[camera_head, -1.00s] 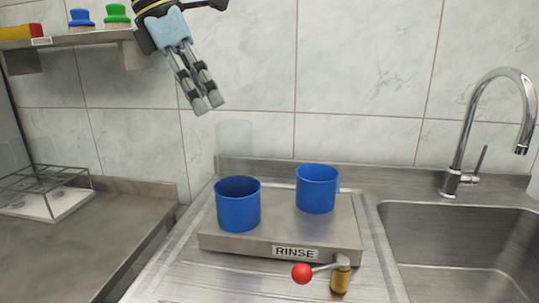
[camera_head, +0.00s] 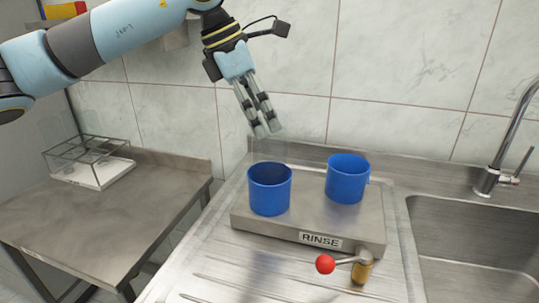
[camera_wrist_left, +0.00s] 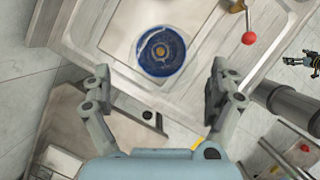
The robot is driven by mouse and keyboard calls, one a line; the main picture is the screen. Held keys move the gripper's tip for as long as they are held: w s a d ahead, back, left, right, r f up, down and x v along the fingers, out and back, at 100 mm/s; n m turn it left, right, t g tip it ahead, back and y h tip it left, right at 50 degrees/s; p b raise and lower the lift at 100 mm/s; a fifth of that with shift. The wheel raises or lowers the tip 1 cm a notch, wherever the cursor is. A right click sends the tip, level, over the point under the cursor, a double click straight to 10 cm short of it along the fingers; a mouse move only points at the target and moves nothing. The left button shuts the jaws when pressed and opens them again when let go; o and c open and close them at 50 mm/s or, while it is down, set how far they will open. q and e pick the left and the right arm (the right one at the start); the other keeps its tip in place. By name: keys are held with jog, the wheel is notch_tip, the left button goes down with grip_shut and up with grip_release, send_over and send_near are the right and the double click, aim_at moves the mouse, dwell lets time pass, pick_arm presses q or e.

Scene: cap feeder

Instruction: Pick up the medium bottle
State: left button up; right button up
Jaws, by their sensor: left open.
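I see no bottle that I can clearly make out as the medium one. A faint see-through shape (camera_head: 270,152) stands behind the left blue cup; I cannot tell what it is. My left gripper (camera_head: 267,130) points down above the back of the left blue cup (camera_head: 270,190), apart from it. In the left wrist view my left gripper (camera_wrist_left: 161,68) is open and empty, and the blue cup (camera_wrist_left: 161,70) shows from above beyond the fingers, with a small brownish round part inside. A small dark part (camera_wrist_left: 302,60) at the right edge may be my right gripper; it is unclear.
A second blue cup (camera_head: 347,180) stands to the right on the metal block labelled RINSE (camera_head: 310,242). A red-knobbed lever (camera_head: 325,264) sits in front. A sink (camera_head: 460,240) and tap (camera_head: 487,180) are at right.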

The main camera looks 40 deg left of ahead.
aim_at(269, 134)
pick_arm(q)
jog(key=shift+p+x, duration=0.5)
jog(key=shift+x, duration=1.85)
jog(key=shift+d, duration=0.15)
jog(key=shift+c, duration=0.4)
jog(key=c, duration=0.9)
